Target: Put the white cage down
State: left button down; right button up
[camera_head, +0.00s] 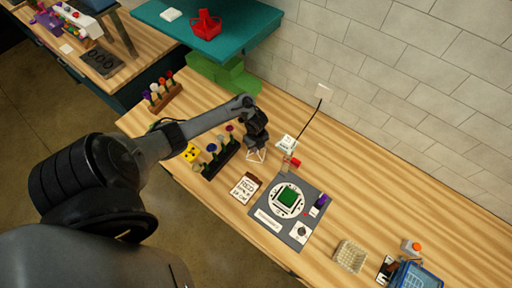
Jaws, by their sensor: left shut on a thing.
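The white cage (256,155) is a small open frame of thin white bars. It is at the tips of my left gripper (257,146), which points down and is shut on it. The cage is over the wooden table, between the flower rack and the grey mat. I cannot tell whether it touches the table. The dark gripper body hides its upper part. My right gripper is not in view.
A rack of flowers (220,159) stands left of the cage, and a white device (286,143) with a black cable is to its right. A grey mat (272,239) holds a white ring with a green block (288,196). A note card (245,188) lies nearby.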

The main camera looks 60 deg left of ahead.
pick_arm(q)
jog(key=shift+f, duration=0.1)
jog(key=c, duration=1.2)
grip_release()
notch_tip(320, 180, up, 12)
jog(key=p, duration=0.5)
